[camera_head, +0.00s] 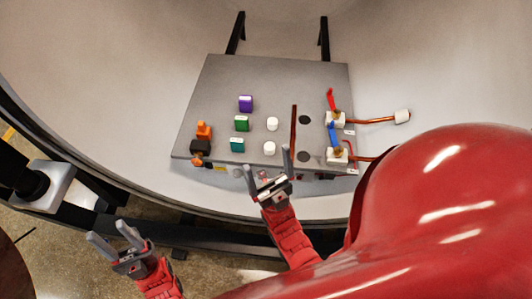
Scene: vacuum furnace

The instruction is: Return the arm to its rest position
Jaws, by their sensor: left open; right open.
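My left gripper (110,231) is at the lower left. It is open and empty, its two grey fingers apart, over the floor below the dark frame of the vessel. My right gripper (268,158) is at the front edge of the grey panel (275,82). It is open, with its fingers pointing up towards the panel and nothing visible between them. I cannot tell whether it touches the panel edge. Most of the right arm is hidden behind a large red glossy body part of mine.
The panel carries purple (246,103) and green (241,123) blocks, two white knobs (272,124), an orange-black part (203,131), a thin upright plate (294,129), and valves with red (331,99) and blue (333,132) handles. A copper pipe (376,120) extends right. The panel's upper area is clear.

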